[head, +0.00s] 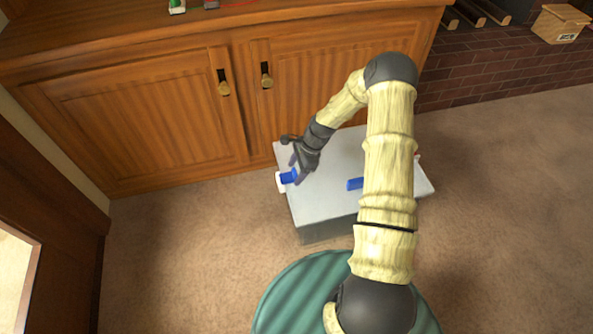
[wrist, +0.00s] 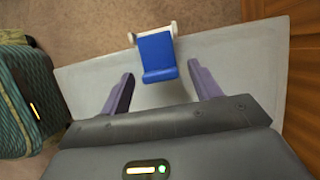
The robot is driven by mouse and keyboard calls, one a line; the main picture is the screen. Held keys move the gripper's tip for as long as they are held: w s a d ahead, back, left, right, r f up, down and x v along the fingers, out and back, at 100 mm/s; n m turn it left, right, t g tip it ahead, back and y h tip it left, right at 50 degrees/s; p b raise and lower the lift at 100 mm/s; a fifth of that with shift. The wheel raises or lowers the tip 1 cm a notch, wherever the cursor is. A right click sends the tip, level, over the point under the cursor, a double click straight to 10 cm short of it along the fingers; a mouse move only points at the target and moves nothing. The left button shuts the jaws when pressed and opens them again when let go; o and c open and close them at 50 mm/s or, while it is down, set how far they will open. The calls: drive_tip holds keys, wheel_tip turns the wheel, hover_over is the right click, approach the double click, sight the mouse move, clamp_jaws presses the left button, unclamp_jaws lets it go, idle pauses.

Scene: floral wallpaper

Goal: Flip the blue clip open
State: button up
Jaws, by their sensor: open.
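A grey box (head: 325,208) stands on the carpet in front of the wooden cabinet. A blue clip (head: 289,177) with a white mount sits at the left edge of its top. A second blue clip (head: 355,184) shows further right on the box, partly hidden by my arm. My gripper (head: 297,172) is over the left end of the box, by the first clip. In the wrist view, that blue clip (wrist: 156,56) lies ahead, between the lines of my two purple fingers (wrist: 162,85). The fingers are apart and empty, and no clear contact with the clip shows.
The wooden cabinet (head: 140,120) with two knobbed doors stands close behind the box. A brick hearth (head: 480,75) with logs and a small wooden box (head: 560,23) are at the back right. Open carpet (head: 190,240) lies to the left and right.

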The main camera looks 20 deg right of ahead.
drive_tip(key=c, duration=1)
